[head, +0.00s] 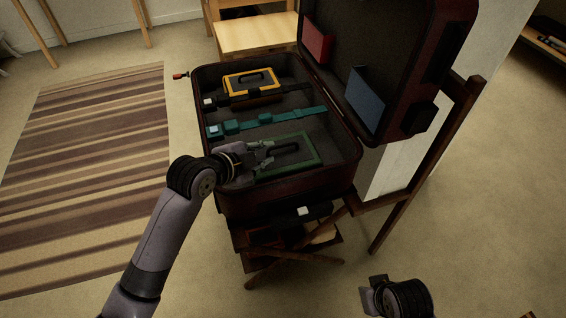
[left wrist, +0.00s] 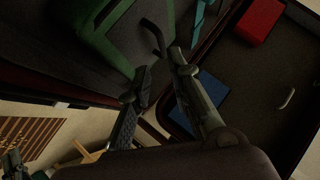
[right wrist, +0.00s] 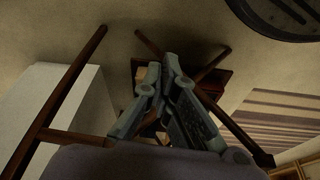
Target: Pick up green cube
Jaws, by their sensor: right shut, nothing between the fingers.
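A flat green case (head: 312,150) with a dark handle (head: 285,147) lies in the near end of the open suitcase (head: 340,178). It is the clearest green thing in view; I see no plain green cube. In the left wrist view the green case (left wrist: 103,32) is at the upper left. My left gripper (head: 265,156) is over this case, beside its handle. Its fingers (left wrist: 160,70) stand apart, with the handle's bent end close to one fingertip; I cannot tell if they touch. My right gripper (right wrist: 163,62) is shut and empty, low at the front right in the head view (head: 372,290).
A teal strip with small blocks (head: 265,119) and a yellow case (head: 250,82) lie deeper in the suitcase. The raised lid holds a red box (head: 318,42) and a blue panel (head: 367,97). A wooden stand (head: 295,265) is below. A striped rug (head: 90,180) lies left.

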